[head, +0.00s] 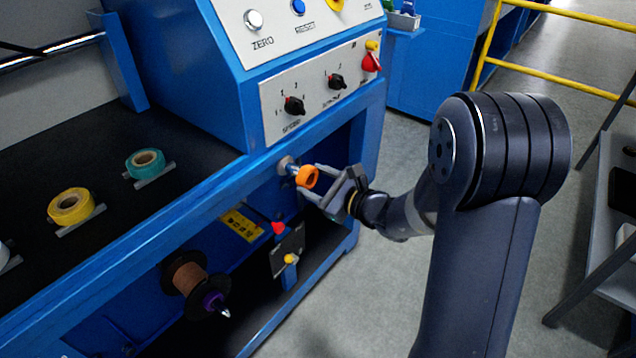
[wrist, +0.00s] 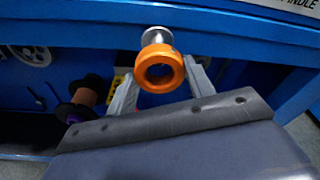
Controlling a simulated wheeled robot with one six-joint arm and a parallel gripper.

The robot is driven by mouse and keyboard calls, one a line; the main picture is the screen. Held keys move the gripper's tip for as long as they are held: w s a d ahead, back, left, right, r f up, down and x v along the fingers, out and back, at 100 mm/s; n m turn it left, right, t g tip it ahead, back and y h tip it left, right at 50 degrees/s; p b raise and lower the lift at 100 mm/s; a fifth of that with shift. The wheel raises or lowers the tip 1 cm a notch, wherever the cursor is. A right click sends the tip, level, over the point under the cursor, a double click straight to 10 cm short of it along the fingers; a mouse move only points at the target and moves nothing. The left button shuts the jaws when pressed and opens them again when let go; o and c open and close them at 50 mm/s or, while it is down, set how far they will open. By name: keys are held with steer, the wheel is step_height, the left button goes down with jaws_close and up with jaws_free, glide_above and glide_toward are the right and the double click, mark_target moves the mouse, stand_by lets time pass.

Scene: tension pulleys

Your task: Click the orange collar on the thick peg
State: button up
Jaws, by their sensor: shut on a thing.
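The orange collar (head: 307,177) is a short ring in front of the blue machine's side, just below the top rail. It also shows in the wrist view (wrist: 160,69), with its open hole facing the camera. My gripper (head: 312,181) is shut on the collar, one finger on each side of it. The thick peg (head: 288,166) is a silver metal stub standing out from the blue rail. In the wrist view the peg (wrist: 156,34) shows right behind and above the collar. I cannot tell whether the collar touches the peg or sits around its end.
Below left, a brown spool (head: 187,279) sits on a spindle with a purple collar (head: 213,301). A red knob (head: 278,228) and a yellow knob (head: 290,259) are below the peg. Yellow (head: 71,205) and teal (head: 145,163) rolls lie on the black top.

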mark_target(298, 168)
steer(key=shift+b+x, duration=0.5)
steer(key=shift+x, duration=0.75)
steer(key=shift+a+r+b, duration=0.15)
steer(key=shift+b, duration=0.25)
steer(key=shift+b+x, duration=0.55)
steer(key=shift+x, duration=0.8)
steer(key=shift+a+r, duration=0.1)
steer(key=shift+r, duration=0.2)
steer(key=o, duration=1.1)
steer(key=shift+c, duration=0.2)
steer(key=v, duration=1)
steer(key=shift+s+d+p, duration=0.3)
steer(key=shift+p, duration=0.1)
